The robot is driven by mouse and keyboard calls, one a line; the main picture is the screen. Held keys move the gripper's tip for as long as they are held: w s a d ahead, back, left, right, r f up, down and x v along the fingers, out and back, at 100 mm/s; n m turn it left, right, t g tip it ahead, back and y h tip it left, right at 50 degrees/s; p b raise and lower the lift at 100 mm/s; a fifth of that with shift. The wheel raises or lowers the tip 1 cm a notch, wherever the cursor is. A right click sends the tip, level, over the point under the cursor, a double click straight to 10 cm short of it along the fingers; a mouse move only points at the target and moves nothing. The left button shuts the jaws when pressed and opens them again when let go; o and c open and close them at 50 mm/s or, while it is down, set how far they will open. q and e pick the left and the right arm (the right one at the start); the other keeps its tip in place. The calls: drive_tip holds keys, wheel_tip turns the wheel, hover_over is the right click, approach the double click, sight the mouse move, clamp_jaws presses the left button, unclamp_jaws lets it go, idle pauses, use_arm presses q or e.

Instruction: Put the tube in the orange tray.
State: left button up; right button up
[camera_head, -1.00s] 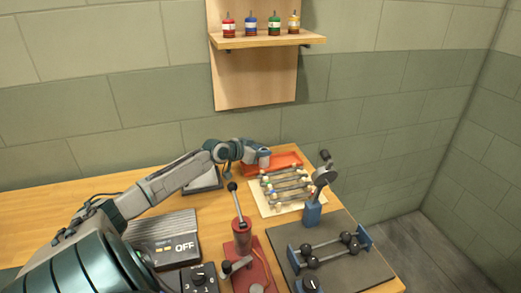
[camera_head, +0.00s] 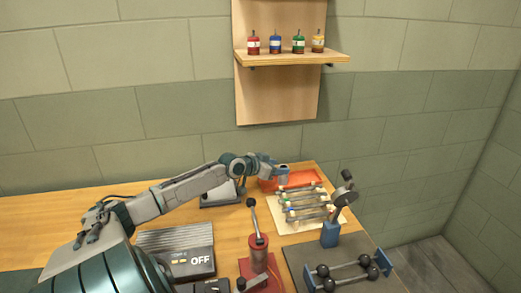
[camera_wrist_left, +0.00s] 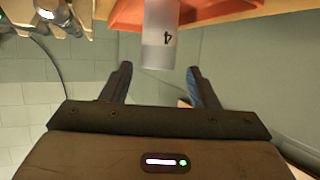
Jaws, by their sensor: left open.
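The orange tray (camera_head: 305,178) lies at the back of the table, and its edge shows along the top of the left wrist view (camera_wrist_left: 205,10). A pale grey tube (camera_wrist_left: 160,35) marked 4 appears upright against the tray in the upside-down wrist view. Its free end is near the fingertips. My left gripper (camera_wrist_left: 159,70) is open, with one finger to each side of that end and visible gaps between. In the head view my left gripper (camera_head: 276,165) is at the tray's left end and partly hides the tube. My right gripper is not in view.
A rack (camera_head: 305,207) with several tubes or rods lies in front of the tray. A red lever device (camera_head: 258,252), a blue stand (camera_head: 331,232) and a grey box reading OFF (camera_head: 190,262) stand nearer. A shelf (camera_head: 290,58) with small bottles hangs on the wall.

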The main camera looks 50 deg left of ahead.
use_arm(q)
drive_tip(key=v, duration=0.3)
drive_tip(key=shift+p, duration=0.35)
drive_tip(key=shift+s+r, duration=0.3)
drive_tip(key=shift+s, duration=0.3)
drive_tip(key=p+v, duration=0.6)
drive_tip(key=p, duration=0.5)
drive_tip(key=shift+s+r, duration=0.1)
drive_tip(key=shift+s, duration=0.05)
